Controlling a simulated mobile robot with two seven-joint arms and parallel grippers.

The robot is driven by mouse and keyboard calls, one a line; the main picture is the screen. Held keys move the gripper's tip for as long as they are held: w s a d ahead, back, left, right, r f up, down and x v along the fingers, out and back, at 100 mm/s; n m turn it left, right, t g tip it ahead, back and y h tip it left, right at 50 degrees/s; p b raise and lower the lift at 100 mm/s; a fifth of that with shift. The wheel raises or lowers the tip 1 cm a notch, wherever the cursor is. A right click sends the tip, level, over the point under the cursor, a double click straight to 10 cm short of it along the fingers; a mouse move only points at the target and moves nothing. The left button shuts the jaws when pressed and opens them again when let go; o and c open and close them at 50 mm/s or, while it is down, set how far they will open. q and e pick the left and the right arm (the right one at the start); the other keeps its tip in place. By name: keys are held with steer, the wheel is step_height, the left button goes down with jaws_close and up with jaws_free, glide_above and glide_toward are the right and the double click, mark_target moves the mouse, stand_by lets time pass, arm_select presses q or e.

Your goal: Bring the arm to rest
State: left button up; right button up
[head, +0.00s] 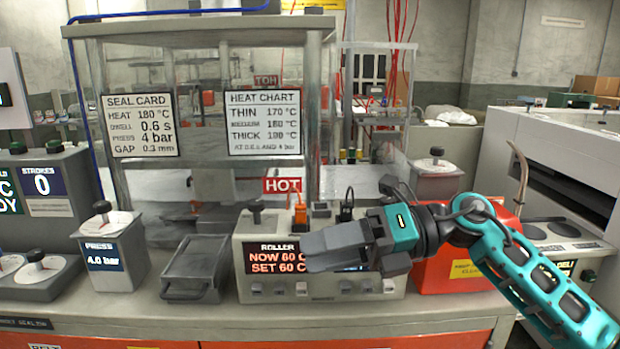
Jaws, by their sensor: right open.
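My right arm comes in from the lower right in teal and black. Its gripper (338,247) is in front of the roller control box (243,262) and hides part of that box's display. The jaws are open and nothing shows between them. My left gripper is not in view.
A grey metal tray (193,270) sits left of the roller box, beside the press dial box (110,250). A red box (452,272) stands behind my forearm. A clear-walled machine with cards and a "HOT" sign (282,185) stands behind. The bench front strip is clear.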

steer(key=d+f+m+t+h, duration=0.4)
steer(key=f+m+t, duration=0.55)
steer(key=m, duration=0.65)
steer(key=d+f+m+t+h, duration=0.4)
steer(key=f+m+t, duration=0.55)
steer(key=m, duration=0.65)
steer(key=s+d+f+m+g+h, duration=0.3)
steer(key=s+d+f+m, duration=0.1)
steer(key=s+f, duration=0.3)
steer(key=s+d+f+m+g+h, duration=0.3)
steer(key=s+f+m, duration=0.2)
steer(key=f, duration=0.7)
steer(key=s, duration=0.2)
steer(key=shift+s+d+f+m+g, duration=0.25)
steer(key=shift+s+d+m+g, duration=0.05)
steer(key=shift+s+d, duration=0.05)
